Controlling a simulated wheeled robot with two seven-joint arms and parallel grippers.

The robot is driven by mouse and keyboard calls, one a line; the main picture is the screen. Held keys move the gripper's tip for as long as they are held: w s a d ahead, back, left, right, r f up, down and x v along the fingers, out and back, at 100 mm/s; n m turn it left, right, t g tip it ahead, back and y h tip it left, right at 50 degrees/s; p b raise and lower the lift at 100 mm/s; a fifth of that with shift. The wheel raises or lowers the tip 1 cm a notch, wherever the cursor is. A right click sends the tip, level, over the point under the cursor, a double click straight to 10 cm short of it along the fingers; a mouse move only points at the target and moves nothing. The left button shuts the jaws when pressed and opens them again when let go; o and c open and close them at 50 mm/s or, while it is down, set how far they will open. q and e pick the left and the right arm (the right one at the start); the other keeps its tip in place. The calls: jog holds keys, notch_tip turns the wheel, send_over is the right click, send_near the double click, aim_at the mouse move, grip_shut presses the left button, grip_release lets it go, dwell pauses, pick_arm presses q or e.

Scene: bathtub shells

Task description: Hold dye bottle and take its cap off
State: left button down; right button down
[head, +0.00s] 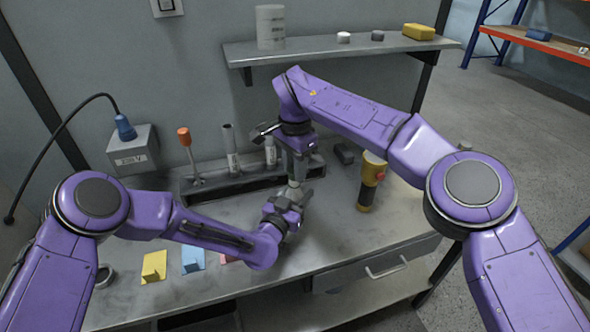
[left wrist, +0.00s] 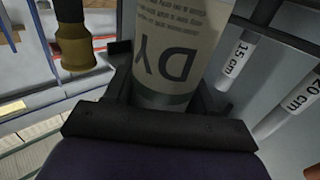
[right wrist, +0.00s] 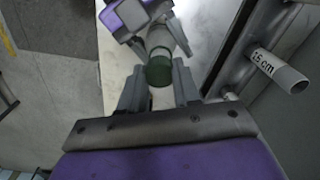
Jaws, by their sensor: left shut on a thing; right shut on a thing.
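The dye bottle (left wrist: 178,50) is a pale tube with printed text and the letters "DY", standing between the fingers of my left gripper (left wrist: 160,100), which is shut on it. In the head view the bottle (head: 295,186) is upright above the bench, mostly hidden by both grippers. My left gripper (head: 297,198) holds it from the side. My right gripper (head: 297,166) points down from above. In the right wrist view its fingers are around the dark green cap (right wrist: 159,71), shut on it. The cap is in line with the bottle (right wrist: 157,40) and appears to touch it.
A rack (head: 215,182) with labelled tubes and an orange-handled tool (head: 187,150) stands behind. A yellow-and-black flashlight (head: 370,182) stands to the right. Coloured blocks, one yellow (head: 154,266) and one blue (head: 192,259), lie at the front left. A shelf (head: 330,48) hangs above.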

jog(key=shift+r, duration=0.2)
jog(key=shift+r, duration=2)
pick_arm(q)
jog(key=shift+c, duration=1.4)
grip_release()
